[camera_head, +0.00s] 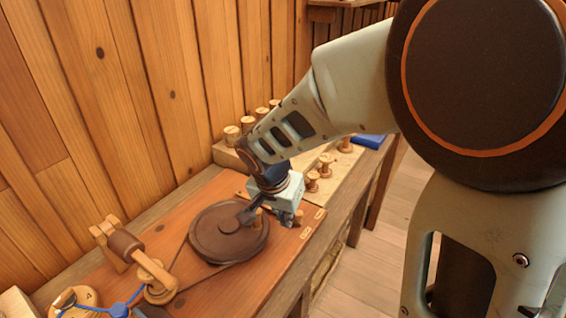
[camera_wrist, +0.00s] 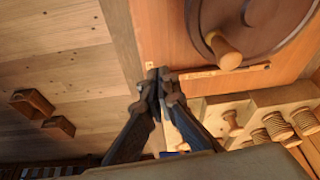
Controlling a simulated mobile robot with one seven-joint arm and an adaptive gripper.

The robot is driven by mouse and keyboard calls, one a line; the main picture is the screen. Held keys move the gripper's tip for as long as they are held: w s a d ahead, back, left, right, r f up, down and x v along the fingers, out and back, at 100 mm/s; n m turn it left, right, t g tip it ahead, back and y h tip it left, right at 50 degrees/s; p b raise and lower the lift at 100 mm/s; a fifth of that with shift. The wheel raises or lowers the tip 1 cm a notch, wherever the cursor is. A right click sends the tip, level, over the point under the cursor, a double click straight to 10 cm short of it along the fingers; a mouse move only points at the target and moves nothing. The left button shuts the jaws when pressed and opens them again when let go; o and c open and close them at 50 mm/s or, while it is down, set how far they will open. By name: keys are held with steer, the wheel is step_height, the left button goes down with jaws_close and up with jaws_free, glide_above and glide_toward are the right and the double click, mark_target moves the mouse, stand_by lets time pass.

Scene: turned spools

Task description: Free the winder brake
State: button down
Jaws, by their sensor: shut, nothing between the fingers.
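The winder's dark flywheel (camera_head: 228,232) lies flat on the reddish board, and its wooden crank knob (camera_head: 257,222) stands up on it; both also show in the wrist view, the wheel (camera_wrist: 268,22) and the knob (camera_wrist: 228,55). A thin wooden bar (camera_wrist: 225,72), perhaps the brake lever, lies beside the wheel rim. My gripper (camera_head: 289,222) is low over the board, right of the wheel. In the wrist view, my gripper (camera_wrist: 158,76) is shut and empty, its tips close to the bar's left end. I cannot tell whether they touch it.
Pale plates (camera_head: 305,233) lie along the board's right edge. Several wooden spools (camera_head: 325,165) stand on a stepped rack behind my gripper. A wooden spool holder (camera_head: 125,245) and a blue-thread piece (camera_head: 119,310) are at left. A blue block (camera_head: 369,141) sits at the back right.

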mark_target(298, 219)
steer(key=x, duration=0.5)
steer(key=shift+w+d+f, duration=0.1)
steer(key=shift+w+f, duration=0.05)
steer(key=shift+f, duration=0.2)
steer(key=shift+w+d+r, duration=0.1)
steer(key=shift+w+d, duration=0.15)
steer(key=shift+w, duration=0.3)
steer(key=shift+w+d+r, duration=0.1)
steer(key=shift+w+d, duration=0.15)
steer(key=shift+w, duration=0.35)
steer(key=shift+w+d+p, duration=0.25)
steer(key=shift+w+p, duration=0.05)
steer(key=shift+w, duration=0.3)
steer(key=shift+w+d+n+p, duration=0.3)
steer(key=shift+w+d, duration=0.15)
steer(key=shift+w, duration=0.05)
steer(key=w+d+n, duration=0.1)
steer(key=w, duration=0.1)
steer(key=w+d+p, duration=0.1)
steer(key=w+d+n+y+p, duration=0.1)
steer(key=w, duration=0.1)
steer(key=shift+w+d+f+n, duration=0.1)
steer(key=shift+w+d+n, duration=0.05)
steer(key=shift+w+n, duration=0.2)
steer(key=shift+w+d+t, duration=0.2)
steer(key=shift+w+t, duration=0.1)
steer(key=shift+w, duration=0.1)
steer(key=shift+r, duration=0.2)
steer(key=shift+s+d, duration=0.1)
